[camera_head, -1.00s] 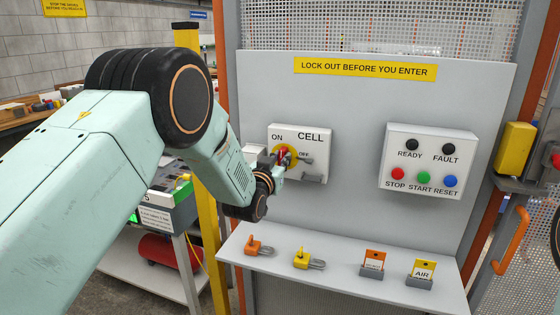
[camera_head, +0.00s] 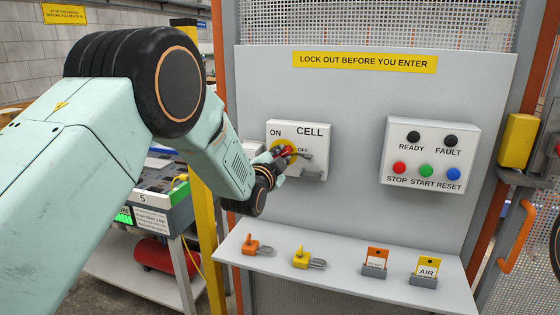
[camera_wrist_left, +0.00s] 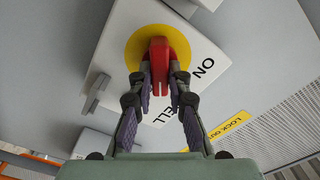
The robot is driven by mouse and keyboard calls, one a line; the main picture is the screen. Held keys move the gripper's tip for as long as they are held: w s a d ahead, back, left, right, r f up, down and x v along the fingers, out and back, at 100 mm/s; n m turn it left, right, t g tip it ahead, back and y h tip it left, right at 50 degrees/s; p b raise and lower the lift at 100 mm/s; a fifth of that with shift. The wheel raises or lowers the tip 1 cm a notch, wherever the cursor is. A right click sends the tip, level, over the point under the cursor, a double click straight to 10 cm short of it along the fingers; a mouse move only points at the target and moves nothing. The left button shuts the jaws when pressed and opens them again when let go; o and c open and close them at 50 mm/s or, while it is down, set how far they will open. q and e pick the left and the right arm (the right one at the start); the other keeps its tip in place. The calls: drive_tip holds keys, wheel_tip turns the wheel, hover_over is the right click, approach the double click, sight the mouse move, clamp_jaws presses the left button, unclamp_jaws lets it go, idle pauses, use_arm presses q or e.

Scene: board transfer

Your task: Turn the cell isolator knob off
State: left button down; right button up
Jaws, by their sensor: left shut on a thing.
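The isolator knob has a red handle (camera_head: 287,151) on a yellow disc (camera_head: 278,143), on a white box (camera_head: 312,131) marked CELL, ON and OFF. In the head view the handle lies slantwise, its upper end toward the OFF label. My left gripper (camera_head: 276,158) is at the knob from the lower left. In the left wrist view its two fingers (camera_wrist_left: 161,88) are shut on the red handle (camera_wrist_left: 158,52), one on each side, with the yellow disc (camera_wrist_left: 134,50) behind. The fingers partly hide the handle and disc. My right gripper is not in view.
A grey hasp (camera_head: 311,174) sits at the box's lower edge. A push-button box (camera_head: 430,156) is to the right. Below, a shelf (camera_head: 330,272) holds orange and yellow padlocks (camera_head: 301,258) and two tags (camera_head: 427,268). A yellow post (camera_head: 207,240) stands left of the panel.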

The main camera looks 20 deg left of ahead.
use_arm(q)
drive_tip(key=shift+m+b, duration=1.15)
drive_tip(key=shift+m, duration=2.35)
drive_tip(key=c, duration=1.3)
unclamp_jaws()
drive_tip(key=shift+w+f, duration=0.1)
drive_tip(key=shift+f, duration=0.05)
drive_tip(key=shift+s, duration=0.2)
drive_tip(key=s, duration=1.1)
drive_tip(key=shift+s+a, duration=0.2)
drive_tip(key=shift+s, duration=0.2)
drive_tip(key=shift+w, duration=0.1)
